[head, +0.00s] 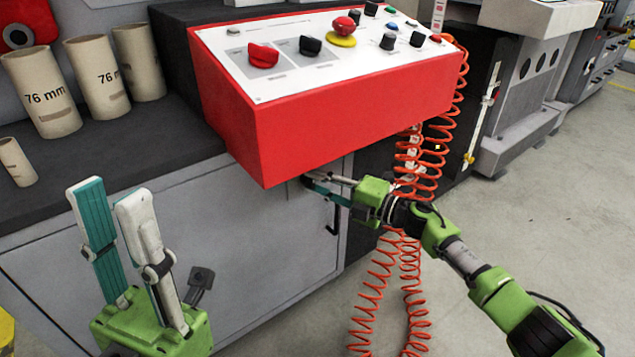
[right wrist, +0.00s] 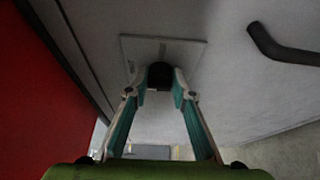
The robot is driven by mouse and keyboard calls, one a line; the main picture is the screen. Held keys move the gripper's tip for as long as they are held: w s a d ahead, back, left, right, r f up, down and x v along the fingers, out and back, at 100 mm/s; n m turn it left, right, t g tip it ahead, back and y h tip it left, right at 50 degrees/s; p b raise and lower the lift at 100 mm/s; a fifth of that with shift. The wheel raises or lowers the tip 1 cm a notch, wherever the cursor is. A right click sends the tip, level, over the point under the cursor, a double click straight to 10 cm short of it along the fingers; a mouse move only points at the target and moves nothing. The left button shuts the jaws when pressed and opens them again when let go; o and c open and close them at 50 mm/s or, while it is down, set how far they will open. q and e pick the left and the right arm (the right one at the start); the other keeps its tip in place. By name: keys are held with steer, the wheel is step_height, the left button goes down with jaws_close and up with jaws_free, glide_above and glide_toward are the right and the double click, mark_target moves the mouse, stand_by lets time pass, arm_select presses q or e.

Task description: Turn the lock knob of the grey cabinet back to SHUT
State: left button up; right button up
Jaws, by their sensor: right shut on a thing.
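The grey cabinet (head: 255,245) stands under the worktop, its front partly covered by the red control box above. In the right wrist view its lock knob (right wrist: 160,74) is a dark round knob on a light square plate (right wrist: 190,48). My right gripper (right wrist: 160,80) is shut on the knob, one fingertip on each side. The knob's pointing direction and the plate's marks are too dark to read. My left gripper (head: 108,197) is open and empty at lower left.
The red control box (head: 350,125) overhangs the right gripper closely. A black handle (head: 333,215) is on the cabinet below it, also in the right wrist view (right wrist: 292,48). Orange coiled hoses (head: 415,180) hang by the right arm. Cardboard cores (head: 42,92) stand on the worktop.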

steer(key=o, duration=1.1)
steer(key=shift+o, duration=0.2)
steer(key=shift+d, duration=0.1)
steer(key=v, duration=1.1)
steer(key=shift+s+d, duration=0.2)
steer(key=shift+d, duration=0.15)
